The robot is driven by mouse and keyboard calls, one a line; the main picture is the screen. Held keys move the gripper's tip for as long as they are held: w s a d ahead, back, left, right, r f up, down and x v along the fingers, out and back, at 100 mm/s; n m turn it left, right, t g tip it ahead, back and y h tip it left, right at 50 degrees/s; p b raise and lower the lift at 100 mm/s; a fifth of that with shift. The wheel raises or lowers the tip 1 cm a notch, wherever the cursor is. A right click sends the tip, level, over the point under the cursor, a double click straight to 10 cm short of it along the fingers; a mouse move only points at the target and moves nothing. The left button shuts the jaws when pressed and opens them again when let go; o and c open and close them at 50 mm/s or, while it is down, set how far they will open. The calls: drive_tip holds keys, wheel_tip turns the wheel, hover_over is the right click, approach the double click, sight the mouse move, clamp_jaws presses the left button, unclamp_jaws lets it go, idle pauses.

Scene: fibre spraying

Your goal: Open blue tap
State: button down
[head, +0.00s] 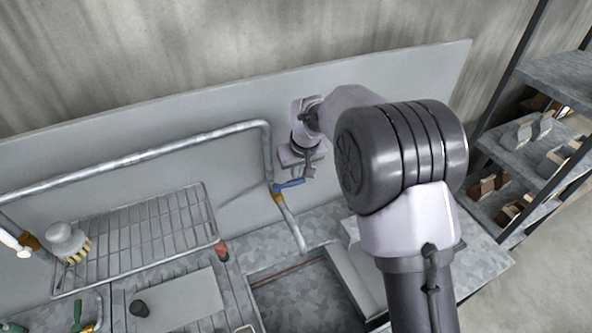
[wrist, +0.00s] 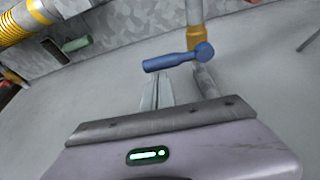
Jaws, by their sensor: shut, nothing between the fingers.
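The blue tap lever (head: 288,184) sits on a brass valve fitting (head: 277,196) in the metal pipe, in front of the grey back panel. In the wrist view the blue lever (wrist: 172,62) lies crosswise to the pipe, its free end to the left and its pivot at the brass fitting (wrist: 197,38). My gripper (head: 310,171) is just right of and above the lever in the head view. In the wrist view its fingers (wrist: 158,82) are shut and empty, with their tips close to the lever's free end. I cannot tell whether they touch it.
The pipe (head: 297,232) runs down from the valve over the metal sink (head: 290,262). A wire rack (head: 140,240), a brush (head: 68,243) and a red knob (head: 221,250) are to the left. Shelving (head: 550,75) stands on the right. A yellow hose (wrist: 22,22) shows in the wrist view.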

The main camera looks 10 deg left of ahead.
drive_tip(key=m+b, duration=0.1)
drive_tip(key=s+d+m+h+b, duration=0.1)
drive_tip(key=m, duration=0.1)
drive_tip(key=s+m+b, duration=0.1)
drive_tip(key=b, duration=0.1)
drive_tip(key=shift+s+d+f+m+t+h, duration=0.2)
drive_tip(key=shift+d+f+m+t+h, duration=0.1)
drive_tip(key=shift+d+m, duration=0.1)
drive_tip(key=s+a+m+g+h+b, duration=0.1)
drive_tip(key=s+m+h+b, duration=0.2)
drive_tip(key=m, duration=0.8)
drive_tip(key=s+b, duration=0.2)
drive_tip(key=s, duration=0.2)
drive_tip(key=shift+r, duration=0.3)
drive_tip(key=shift+s, duration=0.1)
